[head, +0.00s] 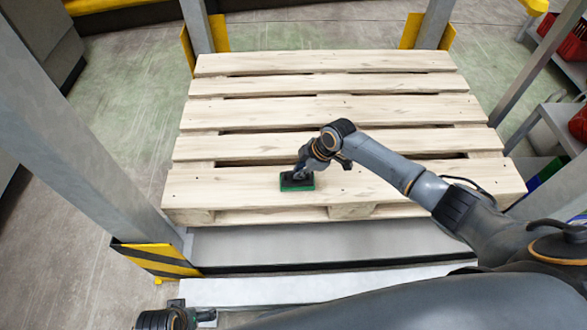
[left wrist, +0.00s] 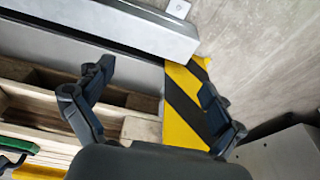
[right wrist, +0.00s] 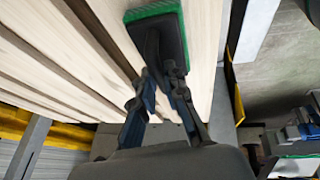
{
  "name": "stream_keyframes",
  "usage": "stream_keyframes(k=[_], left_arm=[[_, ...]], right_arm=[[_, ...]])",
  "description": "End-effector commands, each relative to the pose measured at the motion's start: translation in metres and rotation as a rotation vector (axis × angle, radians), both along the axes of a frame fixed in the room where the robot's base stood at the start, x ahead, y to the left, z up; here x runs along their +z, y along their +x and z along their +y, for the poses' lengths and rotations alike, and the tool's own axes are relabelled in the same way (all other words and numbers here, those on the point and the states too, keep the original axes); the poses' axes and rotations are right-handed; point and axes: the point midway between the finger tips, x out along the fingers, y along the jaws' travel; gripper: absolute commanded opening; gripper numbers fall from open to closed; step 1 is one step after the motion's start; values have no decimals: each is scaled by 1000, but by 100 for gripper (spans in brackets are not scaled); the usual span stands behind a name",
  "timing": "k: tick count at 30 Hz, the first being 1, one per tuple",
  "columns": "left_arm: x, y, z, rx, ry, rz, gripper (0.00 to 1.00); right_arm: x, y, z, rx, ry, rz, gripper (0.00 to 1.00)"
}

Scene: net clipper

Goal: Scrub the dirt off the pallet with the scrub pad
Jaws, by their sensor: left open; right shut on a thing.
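The wooden pallet (head: 320,110) lies between the metal posts, its pale slats running left to right. I see no clear dirt patch on the slats. The scrub pad (head: 296,183) has a dark top and a green underside and is at the front slat, left of its middle. My right gripper (head: 301,171) is shut on the pad's handle; the pad also shows in the right wrist view (right wrist: 158,25). Whether the pad touches the wood I cannot tell. My left gripper (head: 192,318) is low at the front left, apart from the pallet; in the left wrist view (left wrist: 155,90) its fingers are spread and empty.
Grey posts with yellow guards stand at the pallet's corners. A yellow-black striped guard (head: 155,260) is at the front left post. A grey ledge (head: 320,243) runs along the pallet's front. Shelves with a red bin (head: 570,40) stand at the right.

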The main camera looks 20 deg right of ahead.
Motion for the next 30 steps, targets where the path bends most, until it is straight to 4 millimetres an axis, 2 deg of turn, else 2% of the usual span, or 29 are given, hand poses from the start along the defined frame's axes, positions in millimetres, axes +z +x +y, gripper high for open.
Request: stream_keyframes(k=[3,13,24,30], left_arm=[[-4,-1,0,-1,1,4,94],[-8,-2,0,-1,1,4,94],[-22,-10,1,-3,3,20,94],[-25,-8,1,-3,3,18,94]], right_arm=[[-1,-3,-9,0,-2,1,0],[-2,-5,-21,-1,-3,1,0],[-2,-14,-51,-1,-4,3,0],[-2,-15,-57,0,-4,3,0]])
